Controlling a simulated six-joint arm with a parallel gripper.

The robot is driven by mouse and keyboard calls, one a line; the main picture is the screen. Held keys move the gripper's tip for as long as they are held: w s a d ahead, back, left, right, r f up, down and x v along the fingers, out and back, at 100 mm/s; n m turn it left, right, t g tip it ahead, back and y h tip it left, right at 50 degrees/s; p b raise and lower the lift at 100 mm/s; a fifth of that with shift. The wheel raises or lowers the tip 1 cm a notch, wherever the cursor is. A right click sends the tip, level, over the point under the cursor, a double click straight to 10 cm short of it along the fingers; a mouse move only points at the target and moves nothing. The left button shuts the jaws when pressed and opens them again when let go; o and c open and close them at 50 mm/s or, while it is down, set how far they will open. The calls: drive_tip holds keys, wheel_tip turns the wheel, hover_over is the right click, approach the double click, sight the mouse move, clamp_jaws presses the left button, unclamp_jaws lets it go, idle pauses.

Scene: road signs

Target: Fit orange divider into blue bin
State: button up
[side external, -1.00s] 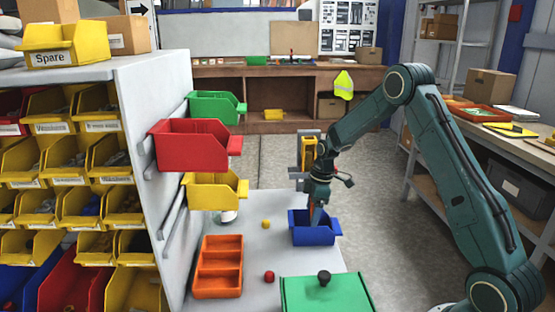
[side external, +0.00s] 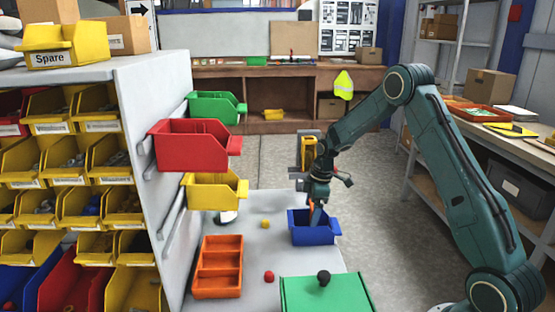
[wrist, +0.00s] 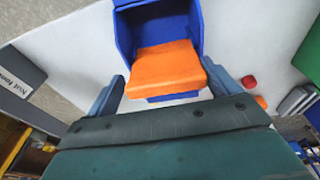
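The blue bin (side external: 315,234) stands on the grey work surface, below my gripper (side external: 315,212). In the wrist view the bin (wrist: 172,32) is open at the top of the picture. The orange divider (wrist: 164,68) lies between my two fingers (wrist: 165,82), which appear to press on its two side edges. Its far edge is at the bin's mouth. In the side view only a small strip of the divider (side external: 311,206) shows beside a finger. How deep it sits in the bin is hidden.
An orange divided tray (side external: 218,268), a red ball (side external: 269,276) and a yellow piece (side external: 265,224) are left of the bin. A green box (side external: 325,295) with a dark knob is in front. Red (side external: 190,150), yellow (side external: 213,195) and green (side external: 215,108) bins hang on the left panel.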

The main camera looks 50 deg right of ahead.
drive_tip(key=o, duration=0.3)
drive_tip(key=f, duration=0.2)
drive_tip(key=s+f, duration=0.1)
drive_tip(key=shift+a+g, duration=0.3)
drive_tip(key=shift+a, duration=0.05)
drive_tip(key=shift+r, duration=0.2)
drive_tip(key=shift+s+d+r, duration=0.15)
drive_tip(key=shift+d+r, duration=0.2)
drive_tip(key=shift+r, duration=2.4)
drive_tip(key=shift+s+d+r, duration=0.1)
drive_tip(key=shift+d+r, duration=0.25)
drive_tip(key=shift+r, duration=2.35)
drive_tip(key=shift+s+d+r, duration=0.15)
drive_tip(key=shift+d+r, duration=0.2)
drive_tip(key=shift+r, duration=2.4)
